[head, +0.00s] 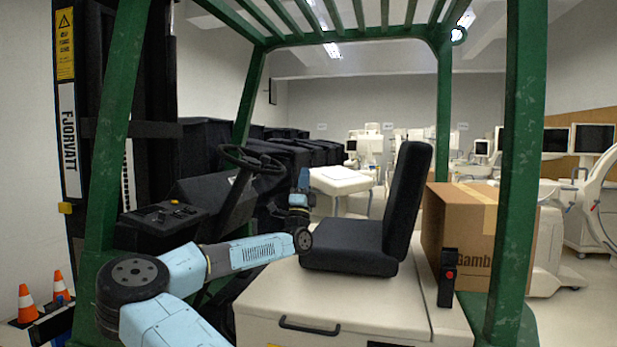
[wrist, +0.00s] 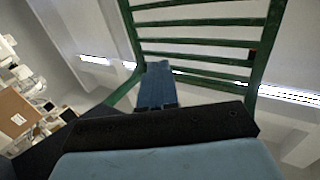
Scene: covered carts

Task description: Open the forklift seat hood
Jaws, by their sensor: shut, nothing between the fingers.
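The cream forklift seat hood (head: 345,290) is down, with the black seat (head: 352,247) on top of it. A black bar handle (head: 309,325) is on the hood's front face, low in the head view. My light-blue arm reaches in from the left across the cab. My gripper (head: 303,178) points upward beyond the seat's left side, clear of the hood and handle. In the wrist view my gripper (wrist: 157,78) is shut and empty, pointing at the green roof bars (wrist: 200,40).
Green posts (head: 516,160) frame the cab. The steering wheel (head: 252,159) and dark console are left of the seat. A cardboard box (head: 462,230) and a black post with a red button (head: 449,277) stand at right. Orange cones (head: 27,303) are at lower left.

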